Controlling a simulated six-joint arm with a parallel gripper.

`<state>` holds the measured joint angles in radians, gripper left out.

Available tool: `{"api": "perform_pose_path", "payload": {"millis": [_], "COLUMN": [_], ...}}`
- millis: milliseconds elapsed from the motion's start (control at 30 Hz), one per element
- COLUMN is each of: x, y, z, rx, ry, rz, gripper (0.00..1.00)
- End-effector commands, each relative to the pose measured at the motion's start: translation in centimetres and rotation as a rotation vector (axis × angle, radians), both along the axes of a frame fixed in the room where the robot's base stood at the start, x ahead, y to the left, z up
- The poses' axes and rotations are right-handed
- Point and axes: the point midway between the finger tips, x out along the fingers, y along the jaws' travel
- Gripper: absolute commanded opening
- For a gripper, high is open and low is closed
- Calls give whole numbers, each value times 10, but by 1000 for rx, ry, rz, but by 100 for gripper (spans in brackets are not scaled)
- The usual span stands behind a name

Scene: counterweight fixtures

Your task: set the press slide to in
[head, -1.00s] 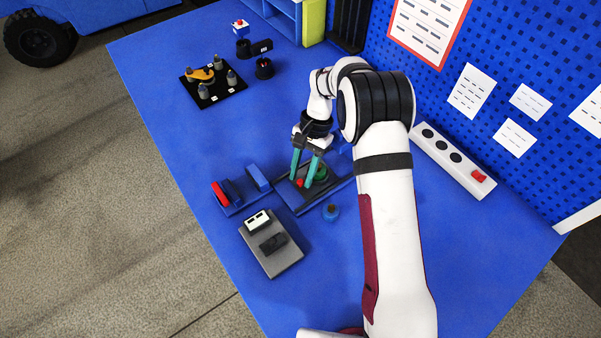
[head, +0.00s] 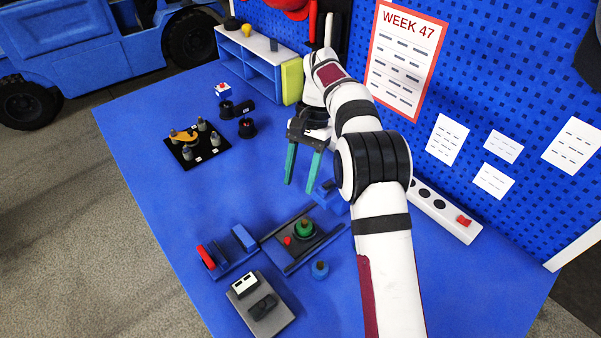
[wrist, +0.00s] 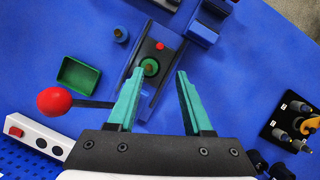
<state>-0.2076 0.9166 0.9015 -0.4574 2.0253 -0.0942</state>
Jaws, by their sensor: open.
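What looks like the press slide is a dark plate (head: 318,241) between blue rails, with a small red knob (head: 287,240) and a green round piece (head: 304,229) with a brown top. In the wrist view the red knob (wrist: 160,46) and green piece (wrist: 150,67) lie ahead, between my fingers. My gripper (head: 302,185) has two teal fingers, wide apart and empty. It hangs above the table, up and back from the fixture, touching nothing. In the wrist view my gripper (wrist: 161,72) is also open. I cannot tell the slide's setting.
Near the slide stand a blue fixture with a red block (head: 206,257), a grey block (head: 262,306) and a small blue knob (head: 320,270). The wrist view shows a red ball lever (wrist: 54,100) and green tray (wrist: 78,75) close to my left finger.

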Motion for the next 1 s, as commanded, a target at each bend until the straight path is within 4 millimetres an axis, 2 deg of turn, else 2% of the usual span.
{"api": "perform_pose_path", "payload": {"millis": [133, 400, 467, 567, 600, 700, 733, 833, 933, 1000], "x": [3, 1, -7, -29, -38, -53, -56, -61, -61, -62], "y": [-1, 2, 14, 45, 57, 80, 84, 93, 89, 81], "z": [8, 8, 6, 3, 2, 5, 5, 6, -6, -22], "rx": [1, 1, -1, -5, -4, -5, -5, -5, -3, -1], "ry": [0, -7, -35, -90, -94, -61, -44, -5, 8, 8], "rz": [-1, 42, 225, 816, 1068, 1598, 1713, 1939, 1976, 1972], "gripper": [51, 51, 51, 51, 51, 51, 51, 51, 51, 51]}}
